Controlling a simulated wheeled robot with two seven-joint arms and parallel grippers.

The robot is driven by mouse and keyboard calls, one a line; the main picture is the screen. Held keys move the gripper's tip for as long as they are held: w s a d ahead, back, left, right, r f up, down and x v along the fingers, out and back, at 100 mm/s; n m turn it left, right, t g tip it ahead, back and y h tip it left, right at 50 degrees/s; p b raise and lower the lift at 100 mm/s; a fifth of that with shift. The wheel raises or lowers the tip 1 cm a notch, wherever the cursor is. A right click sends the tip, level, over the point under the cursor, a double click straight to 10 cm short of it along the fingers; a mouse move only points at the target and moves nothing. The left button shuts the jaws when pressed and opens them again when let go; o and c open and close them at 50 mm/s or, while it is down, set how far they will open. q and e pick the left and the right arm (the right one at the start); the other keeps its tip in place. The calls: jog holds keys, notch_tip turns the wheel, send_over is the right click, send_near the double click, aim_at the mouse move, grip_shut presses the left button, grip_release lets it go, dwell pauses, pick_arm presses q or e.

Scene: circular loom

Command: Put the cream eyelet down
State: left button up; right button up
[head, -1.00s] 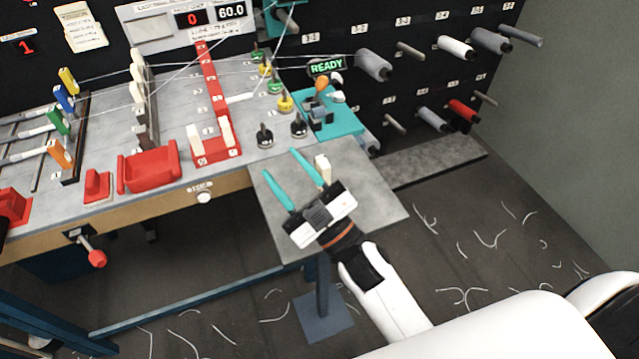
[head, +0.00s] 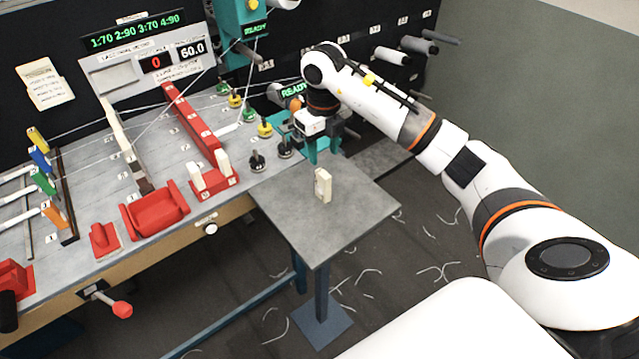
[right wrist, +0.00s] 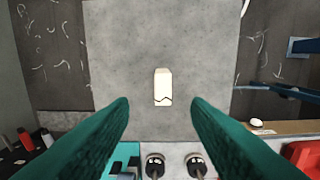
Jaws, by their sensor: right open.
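The cream eyelet (head: 322,186) stands upright on the small grey side table (head: 285,205), apart from any gripper. In the right wrist view the eyelet (right wrist: 162,87) shows from above, beyond and between the teal fingers, with bare table around it. My right gripper (head: 322,147) is behind the eyelet in the head view, over the back edge of the side table near the teal device. In the right wrist view its fingers (right wrist: 160,105) are wide apart with nothing between them. My left gripper is not in view.
Two dark pegs (head: 257,161) stand near the side table on the loom bench (head: 90,200). Red holders (head: 155,207) line the bench's front. Spools (head: 391,56) hang on the back wall at right. Most of the side table is clear.

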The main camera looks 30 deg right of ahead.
aim_at(323, 173)
notch_tip(323, 173, down, 4)
jog(key=shift+r+p, duration=0.1)
jog(key=shift+p, duration=0.45)
jog(key=shift+a+f+p, duration=0.15)
jog(key=shift+f+p, duration=0.25)
jog(key=shift+f, duration=0.1)
jog(key=f, duration=0.1)
jog(key=f+p, duration=0.2)
jog(key=shift+s+f, duration=0.25)
jog(key=shift+f, duration=0.6)
grip_shut()
